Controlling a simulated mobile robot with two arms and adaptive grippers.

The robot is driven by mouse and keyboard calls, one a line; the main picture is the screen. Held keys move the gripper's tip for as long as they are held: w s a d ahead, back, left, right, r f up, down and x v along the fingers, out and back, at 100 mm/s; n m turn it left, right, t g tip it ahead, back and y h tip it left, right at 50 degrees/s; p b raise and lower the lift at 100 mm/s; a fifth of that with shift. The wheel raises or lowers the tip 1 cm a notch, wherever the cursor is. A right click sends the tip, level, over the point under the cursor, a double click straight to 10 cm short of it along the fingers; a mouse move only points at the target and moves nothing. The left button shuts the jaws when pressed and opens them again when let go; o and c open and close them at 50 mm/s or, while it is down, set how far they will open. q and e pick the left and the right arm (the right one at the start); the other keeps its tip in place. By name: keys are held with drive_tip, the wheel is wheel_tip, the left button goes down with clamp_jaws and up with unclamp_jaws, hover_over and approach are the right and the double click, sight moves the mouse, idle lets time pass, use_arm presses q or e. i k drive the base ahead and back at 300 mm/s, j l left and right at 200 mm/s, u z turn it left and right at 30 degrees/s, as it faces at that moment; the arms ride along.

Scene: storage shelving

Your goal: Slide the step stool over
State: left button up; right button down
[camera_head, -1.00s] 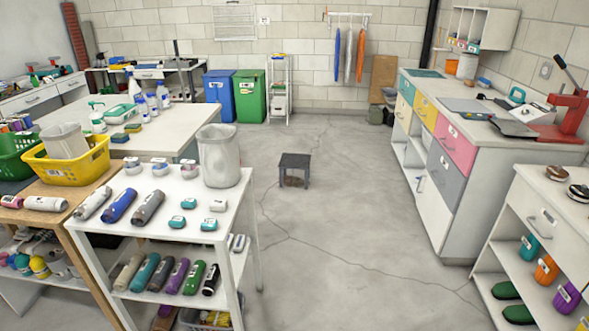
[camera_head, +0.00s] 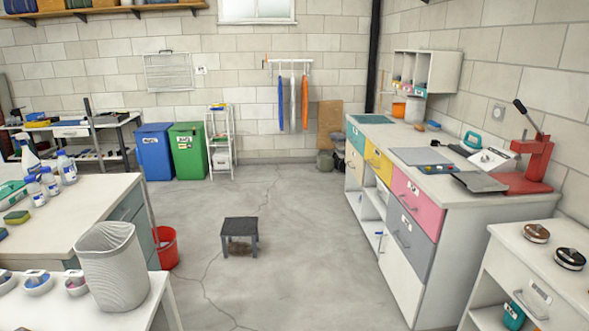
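A small dark grey step stool (camera_head: 240,228) stands upright on the concrete floor, a little left of the middle of the view. Its flat square top and short legs show. A brownish patch or item lies on the floor beneath it, too small to tell. Neither of my grippers is in view, and nothing touches the stool.
A red bucket (camera_head: 166,248) stands left of the stool by the white table (camera_head: 70,205). A drawer counter (camera_head: 440,205) runs along the right. Blue (camera_head: 155,152) and green bins (camera_head: 188,151) stand at the back wall. Floor (camera_head: 300,240) around the stool is clear.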

sight(233, 226)
drive_tip(key=i, duration=1.15)
drive_tip(key=i+l+u, duration=0.1)
drive_tip(key=i, duration=1.1)
